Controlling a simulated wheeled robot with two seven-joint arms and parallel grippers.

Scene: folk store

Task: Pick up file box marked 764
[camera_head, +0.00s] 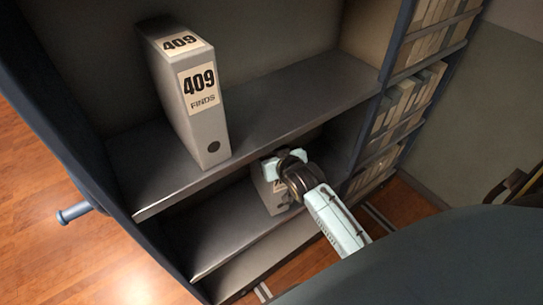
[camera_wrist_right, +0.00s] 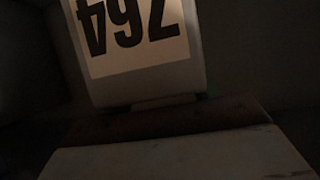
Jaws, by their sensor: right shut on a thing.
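The file box marked 764 (camera_wrist_right: 140,35) fills the top of the right wrist view, its label upside down there. In the head view a grey file box (camera_head: 268,192) stands upright on the lower shelf, mostly behind my right gripper, its number not readable. My right gripper (camera_head: 284,160) reaches in from the lower right at the top of this box and is shut on it. The fingertips are partly hidden in the head view and dark in the wrist view. My left gripper is out of view.
A file box marked 409 FINDS (camera_head: 190,100) stands on the shelf above (camera_head: 290,95), whose front edge is close to my right gripper. A blue-grey upright divides this bay from shelves of packed files (camera_head: 405,100) on the right. Wood floor (camera_head: 60,240) shows at the left.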

